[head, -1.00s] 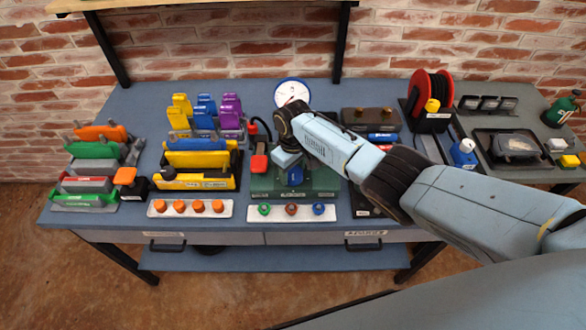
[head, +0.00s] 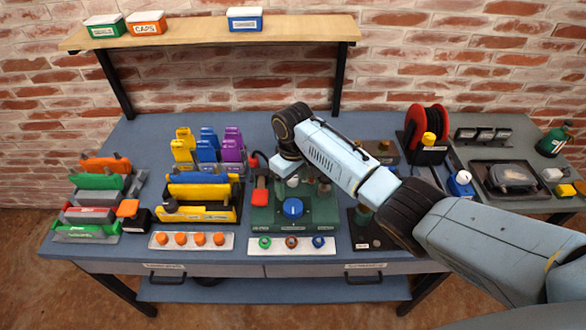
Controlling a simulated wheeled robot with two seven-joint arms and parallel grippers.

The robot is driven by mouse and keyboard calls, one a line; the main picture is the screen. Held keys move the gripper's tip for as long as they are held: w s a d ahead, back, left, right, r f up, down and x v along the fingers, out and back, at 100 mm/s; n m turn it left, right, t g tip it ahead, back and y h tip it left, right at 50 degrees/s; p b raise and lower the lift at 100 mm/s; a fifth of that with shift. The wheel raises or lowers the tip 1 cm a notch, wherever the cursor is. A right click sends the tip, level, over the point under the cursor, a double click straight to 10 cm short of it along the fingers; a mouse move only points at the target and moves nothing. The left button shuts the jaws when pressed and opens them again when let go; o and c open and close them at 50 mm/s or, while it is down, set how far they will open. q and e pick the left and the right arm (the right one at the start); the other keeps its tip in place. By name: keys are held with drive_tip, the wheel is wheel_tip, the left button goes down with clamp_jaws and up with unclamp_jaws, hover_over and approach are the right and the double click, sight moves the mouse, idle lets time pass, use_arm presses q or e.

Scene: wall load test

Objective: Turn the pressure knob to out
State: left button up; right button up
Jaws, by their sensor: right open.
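The blue knob (head: 293,208), which looks like the pressure knob, sits on the front of a green test unit (head: 262,219) at the middle of the bench. Labels beside the knob are too small to read, so I cannot tell its setting. My right gripper (head: 290,177) is over the back part of the unit, behind and apart from the knob. It is open, with nothing seen in it. My right wrist hides part of the unit's back and the area behind it. My left gripper is not in view.
A strip with small coloured knobs (head: 291,245) lies before the unit. A red-topped device (head: 260,196) and yellow holder (head: 200,212) stand left. A red hose reel (head: 426,128) stands right. A wooden shelf (head: 200,35) with boxes hangs above.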

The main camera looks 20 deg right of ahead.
wheel_tip(320, 180, up, 4)
drive_tip(key=shift+f, duration=0.15)
idle(0.5)
